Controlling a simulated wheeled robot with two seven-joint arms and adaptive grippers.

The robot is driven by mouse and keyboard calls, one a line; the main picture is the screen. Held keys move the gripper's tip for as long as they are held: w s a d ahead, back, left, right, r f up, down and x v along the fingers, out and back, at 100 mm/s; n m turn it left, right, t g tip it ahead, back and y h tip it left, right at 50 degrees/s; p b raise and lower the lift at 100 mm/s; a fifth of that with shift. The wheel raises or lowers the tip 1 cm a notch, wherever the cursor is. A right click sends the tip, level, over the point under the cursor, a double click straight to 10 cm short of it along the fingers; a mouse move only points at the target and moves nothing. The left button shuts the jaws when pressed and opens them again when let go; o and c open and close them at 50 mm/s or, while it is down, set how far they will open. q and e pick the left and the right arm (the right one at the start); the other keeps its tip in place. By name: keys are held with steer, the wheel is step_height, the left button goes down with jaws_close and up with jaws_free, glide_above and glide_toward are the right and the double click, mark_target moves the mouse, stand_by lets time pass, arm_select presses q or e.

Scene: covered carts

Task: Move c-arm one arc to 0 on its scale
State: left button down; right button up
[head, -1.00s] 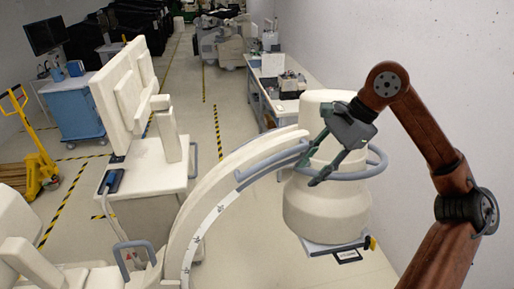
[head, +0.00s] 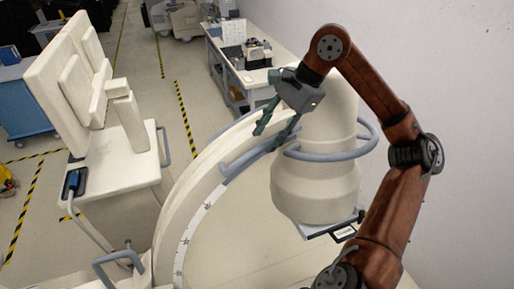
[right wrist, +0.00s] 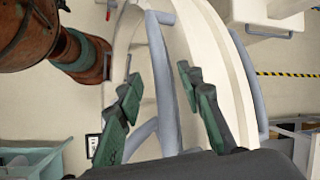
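The c-arm's cream arc (head: 172,218) curves up from the lower middle to the large cream head unit (head: 312,187) in the head view. A white scale strip (head: 192,230) with dark marks runs along the arc; its figures are too small to read. A blue-grey handle bar (head: 236,162) is fixed along the arc's upper part. My right gripper (head: 272,130) is at the upper end of this bar, its green fingers apart. In the right wrist view the bar (right wrist: 158,60) runs between the open fingers (right wrist: 158,85); contact cannot be told. My left gripper is not in view.
A blue-grey ring rail (head: 325,156) circles the head unit close to my right gripper. A cream monitor cart (head: 120,170) stands left of the arc. A white bench (head: 228,70) stands behind, and a wall is at right. Floor between cart and bench is clear.

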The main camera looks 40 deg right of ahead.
mark_target(261, 145)
steer(key=x, duration=0.3)
steer(key=shift+w, duration=0.1)
steer(key=shift+w+a+f, duration=0.15)
steer(key=shift+a+f, duration=0.1)
steer(key=shift+f, duration=0.4)
steer(key=shift+w+a+f+p, duration=0.2)
steer(key=shift+f+p, duration=0.1)
steer(key=shift+f, duration=0.15)
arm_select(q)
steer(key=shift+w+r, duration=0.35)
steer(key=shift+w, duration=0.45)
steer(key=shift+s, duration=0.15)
arm_select(e)
steer(key=shift+c, duration=0.7)
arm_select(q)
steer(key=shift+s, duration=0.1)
arm_select(e)
jaws_close()
steer(key=shift+s, duration=0.1)
